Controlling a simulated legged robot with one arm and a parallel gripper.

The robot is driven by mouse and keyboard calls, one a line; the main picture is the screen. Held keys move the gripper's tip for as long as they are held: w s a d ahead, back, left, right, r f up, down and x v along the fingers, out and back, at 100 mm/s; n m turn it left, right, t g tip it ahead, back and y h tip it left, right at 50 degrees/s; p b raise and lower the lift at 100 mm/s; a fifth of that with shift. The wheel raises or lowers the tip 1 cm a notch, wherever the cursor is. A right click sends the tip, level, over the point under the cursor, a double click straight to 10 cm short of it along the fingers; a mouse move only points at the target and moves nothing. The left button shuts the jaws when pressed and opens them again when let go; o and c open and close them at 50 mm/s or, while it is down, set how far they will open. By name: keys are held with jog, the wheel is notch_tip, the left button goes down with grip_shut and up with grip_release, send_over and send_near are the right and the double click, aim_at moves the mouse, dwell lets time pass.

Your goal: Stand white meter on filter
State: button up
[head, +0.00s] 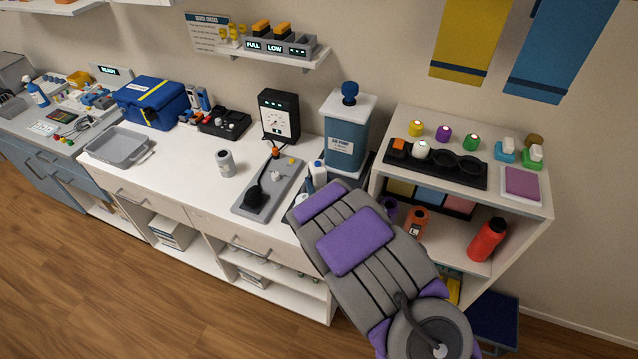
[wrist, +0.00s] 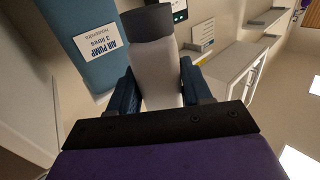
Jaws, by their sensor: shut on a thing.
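My gripper (wrist: 160,85) is shut on a pale, whitish upright body with a dark end, which I take as the white meter (wrist: 158,68). Its blue fingers press on both sides of it. No thing is clearly marked as the filter. A pale grey canister (head: 225,163) with a label stands upright on the white bench, apart from my gripper, and may be it.
A grey tray (head: 283,191) with a black round part and a hose lies left of my gripper. A black-framed gauge (head: 279,117) stands behind it. The shelf unit (head: 519,200) is at right. Bare bench (head: 192,175) surrounds the canister.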

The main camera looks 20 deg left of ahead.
jog(key=shift+a+f, duration=0.2)
jog(key=shift+a, duration=0.55)
jog(key=shift+a+f, duration=0.15)
jog(key=shift+a, duration=0.6)
jog(key=shift+d+r, duration=0.2)
jog(key=shift+d, duration=0.3)
jog(key=shift+d+r, duration=0.15)
jog(key=shift+d, duration=0.3)
jog(key=shift+a+f, duration=0.15)
jog(key=shift+a, duration=0.6)
jog(key=shift+a+f, duration=0.1)
jog(key=shift+a, duration=0.65)
jog(key=shift+s+d+r, duration=0.1)
jog(key=shift+d+r, duration=0.1)
jog(key=shift+d, duration=0.25)
jog(key=shift+a+f, duration=0.2)
jog(key=shift+a, duration=0.7)
jog(key=shift+d+f, duration=0.15)
jog(key=shift+f, duration=0.2)
